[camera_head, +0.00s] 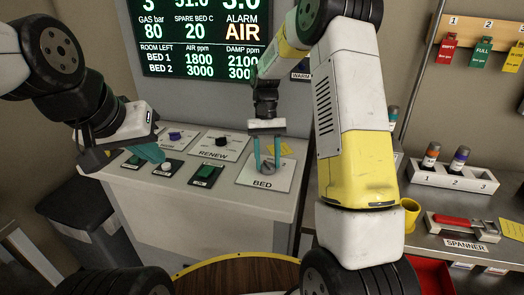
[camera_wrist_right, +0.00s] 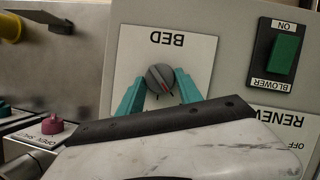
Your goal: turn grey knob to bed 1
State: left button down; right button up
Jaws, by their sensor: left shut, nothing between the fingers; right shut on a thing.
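The grey knob (camera_head: 268,167) sits on a white plate labelled BED (camera_head: 262,184) on the sloping console. My right gripper (camera_head: 266,160) points down at it with its teal fingers on either side, shut on the knob. In the right wrist view the grey knob (camera_wrist_right: 160,78) stands between the teal fingertips (camera_wrist_right: 160,90), upside down with its plate. The plate's position marks are hidden or too small to read. My left gripper (camera_head: 150,153) is shut and empty above the console's left part.
A RENEW dial (camera_head: 221,142), a purple knob (camera_head: 175,136) and several green switches (camera_head: 205,173) are on the console. A display (camera_head: 200,40) above lists BED 1 and BED 2. A bench with a vial rack (camera_head: 453,178) and yellow mug (camera_head: 410,213) stands at right.

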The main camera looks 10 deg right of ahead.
jog(key=shift+n, duration=0.3)
jog(key=o, duration=1.4)
jog(key=shift+c, duration=0.2)
jog(key=v, duration=0.7)
jog(key=shift+a, duration=0.1)
jog(key=shift+w+r, duration=0.15)
jog(key=shift+r, duration=0.3)
